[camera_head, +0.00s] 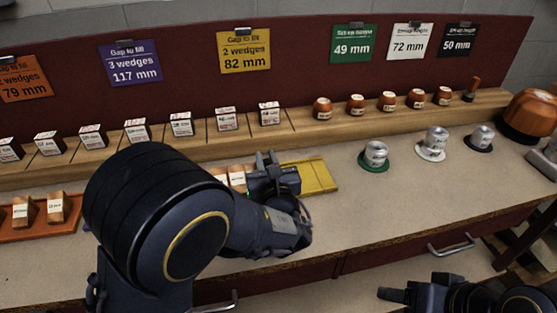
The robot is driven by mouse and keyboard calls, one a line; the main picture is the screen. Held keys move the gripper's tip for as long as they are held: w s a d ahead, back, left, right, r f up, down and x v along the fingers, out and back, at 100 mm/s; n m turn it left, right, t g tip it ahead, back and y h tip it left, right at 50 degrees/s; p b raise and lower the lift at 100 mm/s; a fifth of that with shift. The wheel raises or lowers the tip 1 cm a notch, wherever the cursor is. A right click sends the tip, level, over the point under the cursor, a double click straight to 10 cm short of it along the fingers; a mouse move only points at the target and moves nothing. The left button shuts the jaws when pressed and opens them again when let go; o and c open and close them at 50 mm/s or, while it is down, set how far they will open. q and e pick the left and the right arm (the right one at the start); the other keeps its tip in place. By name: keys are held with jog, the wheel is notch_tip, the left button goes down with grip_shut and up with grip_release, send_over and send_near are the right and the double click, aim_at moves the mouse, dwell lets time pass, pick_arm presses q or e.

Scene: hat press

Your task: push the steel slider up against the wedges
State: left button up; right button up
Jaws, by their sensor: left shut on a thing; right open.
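My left gripper (268,172) is over the yellow tray (318,176), its fingers just right of the wooden wedges (237,178) in it. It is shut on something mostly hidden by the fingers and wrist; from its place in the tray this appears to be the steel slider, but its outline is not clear. Whether it touches the wedges cannot be told. The right part of the tray is empty. My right gripper (392,294) is open and empty at the bottom right, in front of the bench and away from the tray.
White labelled blocks (181,124) and wooden knobs (388,101) line the back shelf. Metal pieces stand on green (374,164), white and black discs at right. An orange tray (37,232) with wedges lies at left. The bench front between tray and drawers is clear.

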pick_arm(q)
jog(key=shift+a, duration=0.35)
jog(key=o, duration=0.8)
jog(key=shift+s+a, duration=0.1)
jog(key=shift+s, duration=0.05)
jog(key=shift+o, duration=0.2)
jog(key=shift+s+d, duration=0.2)
jog(key=shift+s, duration=0.1)
jog(key=v, duration=0.7)
